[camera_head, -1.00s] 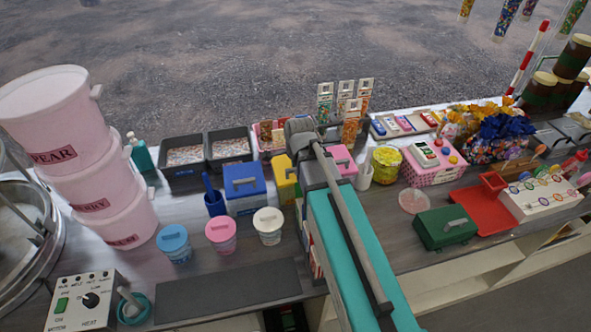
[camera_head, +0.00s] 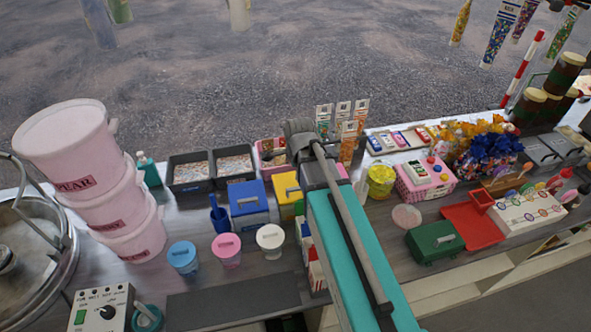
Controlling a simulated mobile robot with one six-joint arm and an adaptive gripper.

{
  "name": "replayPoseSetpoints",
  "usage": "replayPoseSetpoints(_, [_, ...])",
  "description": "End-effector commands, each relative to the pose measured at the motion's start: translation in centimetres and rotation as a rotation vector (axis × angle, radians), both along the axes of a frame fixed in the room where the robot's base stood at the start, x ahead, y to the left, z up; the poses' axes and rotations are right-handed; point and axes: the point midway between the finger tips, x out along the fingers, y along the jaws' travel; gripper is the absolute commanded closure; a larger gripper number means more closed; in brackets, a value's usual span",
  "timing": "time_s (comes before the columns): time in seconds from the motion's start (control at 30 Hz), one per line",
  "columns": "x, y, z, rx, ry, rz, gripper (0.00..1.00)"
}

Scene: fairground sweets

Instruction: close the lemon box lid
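A yellow box (camera_head: 285,186), which I take to be the lemon box, stands on the counter between a blue box and my arm. It has a grey handle, and my arm hides its right part. I cannot tell from here how far its lid is open. My teal and grey arm reaches up from the bottom edge over the middle of the counter.
The blue box (camera_head: 249,206) stands just left of the yellow one. Stacked pink buckets (camera_head: 110,190) rise at left. A green box (camera_head: 434,243) and red tray (camera_head: 472,226) lie right of my arm.

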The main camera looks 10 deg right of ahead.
Motion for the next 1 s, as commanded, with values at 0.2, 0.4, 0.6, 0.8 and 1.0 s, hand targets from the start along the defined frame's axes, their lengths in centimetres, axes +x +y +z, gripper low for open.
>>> replayPoseSetpoints(0.2, [0.0, 0.0, 2.5, 0.000, 0.000, 0.000, 0.43])
replayPoseSetpoints(0.4, [0.0, 0.0, 3.1, 0.000, 0.000, 0.000, 0.43])
replayPoseSetpoints(0.6, [0.0, 0.0, 3.0, 0.000, 0.000, 0.000, 0.43])
replayPoseSetpoints(0.8, [0.0, 0.0, 3.0, 0.000, 0.000, 0.000, 0.43])
replayPoseSetpoints(1.0, [-0.1, 0.0, 2.9, -0.003, 0.002, 0.014, 0.43])
